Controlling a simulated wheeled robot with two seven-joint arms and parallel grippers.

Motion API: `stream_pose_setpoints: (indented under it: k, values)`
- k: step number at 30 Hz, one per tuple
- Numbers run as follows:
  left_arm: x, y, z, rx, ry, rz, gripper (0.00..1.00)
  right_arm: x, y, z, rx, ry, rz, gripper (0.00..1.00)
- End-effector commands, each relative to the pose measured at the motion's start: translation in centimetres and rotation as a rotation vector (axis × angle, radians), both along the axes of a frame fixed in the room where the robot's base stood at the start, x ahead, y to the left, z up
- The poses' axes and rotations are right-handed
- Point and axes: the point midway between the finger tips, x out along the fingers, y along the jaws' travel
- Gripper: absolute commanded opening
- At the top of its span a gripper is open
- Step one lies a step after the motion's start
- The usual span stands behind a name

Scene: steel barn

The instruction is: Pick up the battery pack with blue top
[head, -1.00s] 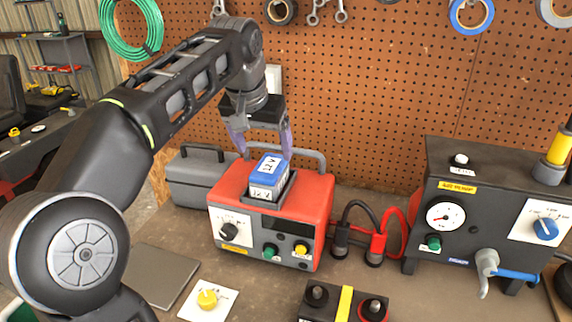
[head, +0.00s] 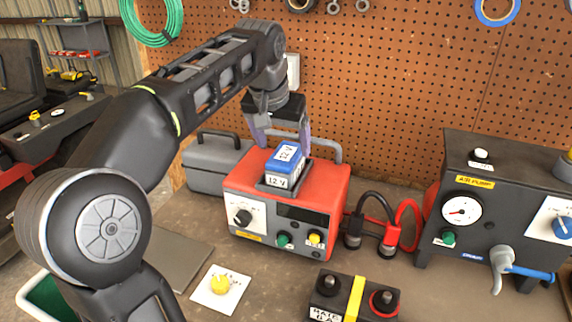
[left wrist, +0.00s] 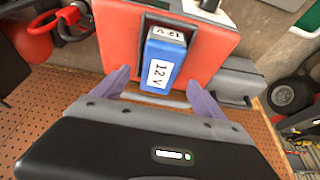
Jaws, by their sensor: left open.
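The battery pack (head: 284,163) has a blue top and a white "12 V" label. It sits in a dark holder on top of the red charger box (head: 325,190). In the left wrist view the battery pack (left wrist: 163,62) shows ahead, between the line of the fingers. My left gripper (head: 279,146) is open, with purple fingers just behind and above the pack. In the left wrist view my left gripper (left wrist: 160,90) has its fingers spread wide, with nothing between them. My right gripper is not in view.
A grey toolbox (head: 212,165) stands left of the charger. The black air pump (head: 490,205) stands on the right. Black and red cables (head: 380,215) lie between them. A dark battery with a yellow strap (head: 354,299) is at the front. The pegboard (head: 400,90) closes off the back.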

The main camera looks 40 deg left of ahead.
Motion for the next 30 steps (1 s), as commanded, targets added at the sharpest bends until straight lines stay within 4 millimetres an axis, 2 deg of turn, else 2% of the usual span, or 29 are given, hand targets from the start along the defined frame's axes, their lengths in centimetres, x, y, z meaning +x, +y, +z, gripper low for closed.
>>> stream_pose_setpoints:
  k: [9, 12, 30]
  values:
    - [1.6, 0.4, -3.8, -0.001, 0.005, 0.001, 0.82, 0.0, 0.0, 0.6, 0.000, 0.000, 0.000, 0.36]
    - [1.8, 0.5, -4.5, 0.000, 0.003, 0.001, 0.82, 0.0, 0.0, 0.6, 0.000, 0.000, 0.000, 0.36]
    - [1.9, 0.5, -4.6, 0.000, 0.001, 0.000, 0.82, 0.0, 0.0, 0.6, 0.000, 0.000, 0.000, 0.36]
